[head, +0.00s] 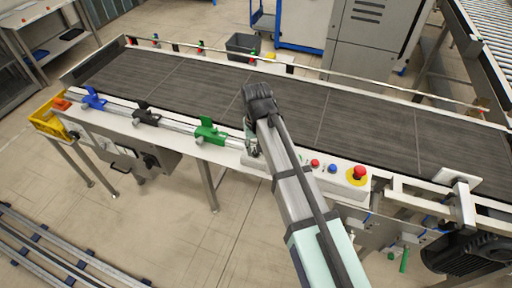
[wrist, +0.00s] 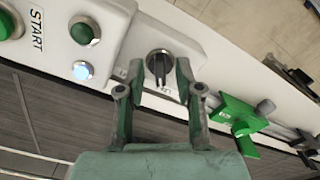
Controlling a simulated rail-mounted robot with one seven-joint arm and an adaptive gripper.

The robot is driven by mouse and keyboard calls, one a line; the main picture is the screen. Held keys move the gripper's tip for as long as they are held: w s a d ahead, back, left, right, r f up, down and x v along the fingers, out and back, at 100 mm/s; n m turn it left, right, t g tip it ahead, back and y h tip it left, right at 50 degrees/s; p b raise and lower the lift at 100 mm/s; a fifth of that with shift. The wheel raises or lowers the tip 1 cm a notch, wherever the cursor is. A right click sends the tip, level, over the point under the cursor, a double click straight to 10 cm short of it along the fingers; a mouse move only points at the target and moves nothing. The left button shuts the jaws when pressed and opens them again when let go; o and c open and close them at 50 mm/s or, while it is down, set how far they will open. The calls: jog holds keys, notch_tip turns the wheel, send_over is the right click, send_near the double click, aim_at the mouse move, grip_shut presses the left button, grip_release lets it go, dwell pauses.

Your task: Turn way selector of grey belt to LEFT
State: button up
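The way selector (wrist: 158,66) is a dark knob on a round grey base, set in the light control box of the grey belt (head: 350,125). In the wrist view its handle runs roughly up and down the picture. The labels beside it are partly covered by my fingers and cannot be read fully. My gripper (wrist: 154,78) is open, with one finger on each side of the knob; a gap shows on the left, and whether the right finger touches is unclear. In the head view my gripper (head: 252,146) is at the belt's near edge, and my arm hides the selector.
A green button (wrist: 84,31), a lit pale-blue button (wrist: 82,70) and a START button (wrist: 8,24) sit left of the selector. A green clamp (wrist: 240,115) stands close to its right. A red emergency stop (head: 357,174) is farther along the box.

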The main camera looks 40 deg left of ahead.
notch_tip(320, 180, up, 12)
dwell(0.8)
dwell(0.3)
